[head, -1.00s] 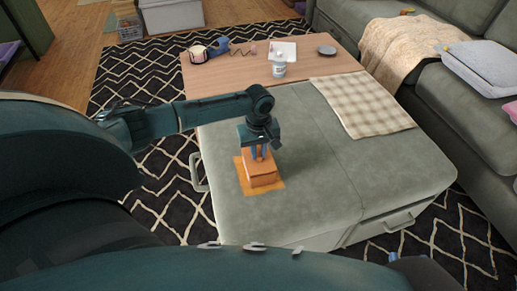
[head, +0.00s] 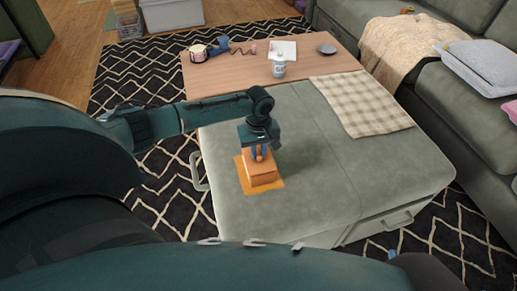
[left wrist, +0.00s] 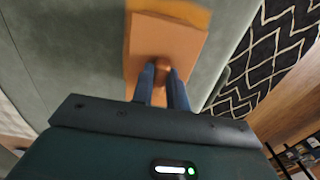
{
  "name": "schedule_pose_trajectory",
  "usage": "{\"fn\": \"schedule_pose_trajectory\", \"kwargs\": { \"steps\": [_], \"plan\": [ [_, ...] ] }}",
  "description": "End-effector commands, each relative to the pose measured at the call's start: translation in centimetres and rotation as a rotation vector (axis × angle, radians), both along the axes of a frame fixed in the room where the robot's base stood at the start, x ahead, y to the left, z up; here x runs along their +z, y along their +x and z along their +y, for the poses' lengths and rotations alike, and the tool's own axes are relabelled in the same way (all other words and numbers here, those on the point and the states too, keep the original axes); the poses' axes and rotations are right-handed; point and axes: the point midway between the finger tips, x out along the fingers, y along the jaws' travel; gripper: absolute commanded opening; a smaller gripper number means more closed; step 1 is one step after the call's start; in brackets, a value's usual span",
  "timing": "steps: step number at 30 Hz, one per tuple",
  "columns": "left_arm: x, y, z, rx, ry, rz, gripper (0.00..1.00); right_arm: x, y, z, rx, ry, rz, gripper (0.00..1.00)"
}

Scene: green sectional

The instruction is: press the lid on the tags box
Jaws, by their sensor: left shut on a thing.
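The tags box (head: 262,181) is an orange box standing on a flat orange mat (head: 246,187) on the grey-green ottoman. Its lid (head: 261,167) is on top of it; from here I cannot tell whether it is fully seated. My left gripper (head: 258,154) points down over the box and is shut on the lid's small knob. In the left wrist view the two blue fingers (left wrist: 162,82) close around the knob (left wrist: 163,66) on the lid (left wrist: 170,43). My right gripper is not in view.
The ottoman top (head: 330,180) is clear around the mat. A checked cloth (head: 362,105) lies at its back right. A wooden table (head: 225,75) behind holds a white bottle (head: 278,66), a dark disc (head: 327,49) and other small items. A sofa (head: 465,120) stands at the right.

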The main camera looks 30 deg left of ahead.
Motion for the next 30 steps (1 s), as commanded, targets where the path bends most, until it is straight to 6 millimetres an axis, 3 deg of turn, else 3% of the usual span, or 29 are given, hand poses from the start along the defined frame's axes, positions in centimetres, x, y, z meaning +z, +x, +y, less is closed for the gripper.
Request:
{"fn": "schedule_pose_trajectory", "kwargs": {
  "steps": [30],
  "plan": [
    [-0.3,-0.04,0.01,0.001,0.001,0.002,0.0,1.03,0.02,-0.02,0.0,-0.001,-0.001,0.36]
  ]
}}
